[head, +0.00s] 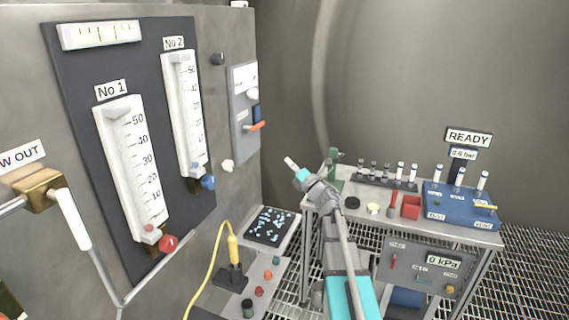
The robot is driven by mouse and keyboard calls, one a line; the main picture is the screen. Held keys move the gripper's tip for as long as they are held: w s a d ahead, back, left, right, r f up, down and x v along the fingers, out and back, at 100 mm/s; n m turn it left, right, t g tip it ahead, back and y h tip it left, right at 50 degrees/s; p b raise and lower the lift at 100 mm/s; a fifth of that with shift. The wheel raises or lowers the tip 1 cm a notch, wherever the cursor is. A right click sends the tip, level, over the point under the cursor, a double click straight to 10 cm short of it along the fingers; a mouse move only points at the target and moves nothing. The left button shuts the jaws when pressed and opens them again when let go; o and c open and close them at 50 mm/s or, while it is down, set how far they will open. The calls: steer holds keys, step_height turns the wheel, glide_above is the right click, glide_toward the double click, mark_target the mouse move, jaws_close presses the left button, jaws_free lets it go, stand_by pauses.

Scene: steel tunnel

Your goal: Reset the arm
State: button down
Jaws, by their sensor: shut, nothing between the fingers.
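My arm reaches up from the bottom middle of the head view, its wrist bent to the upper left. My gripper (291,163) is the small pale tip past the teal wrist band. It looks shut, with nothing seen held in it. It is in the air between the grey panel wall on the left and the steel bench (460,234) on the right. It appears apart from both. The finger detail is too small to make out.
Gauges No 1 (133,165) and No 2 (184,110), with red (168,243) and blue (208,182) knobs, are on the left wall. A yellow cabled tool (233,250) stands below. The bench holds a vial rack (372,181), red box (411,207) and blue unit (455,210).

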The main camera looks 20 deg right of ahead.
stand_by(0.7)
steer(key=s+a+f+m+g+h+p, duration=0.2)
steer(key=s+f+m+g+h, duration=0.35)
steer(key=m, duration=0.65)
steer(key=s+a+f+m+g+h+p, duration=0.1)
steer(key=s+a+f+m+g+h, duration=0.15)
steer(key=f+m+g+h, duration=0.8)
steer(key=s+a+f+m+g+y, duration=0.2)
steer(key=s+a+m+y, duration=0.1)
steer(key=s+a, duration=0.4)
steer(key=s+a+f+m+g+y+p, duration=0.1)
steer(key=s+a+f+m+g+y, duration=0.1)
steer(key=s+a, duration=0.5)
steer(key=s+f+m+y, duration=0.1)
steer(key=s+m+y, duration=0.1)
steer(key=s, duration=0.3)
steer(key=shift+g+y+p, duration=0.3)
steer(key=shift+g+y, duration=0.1)
steer(key=shift+y, duration=0.1)
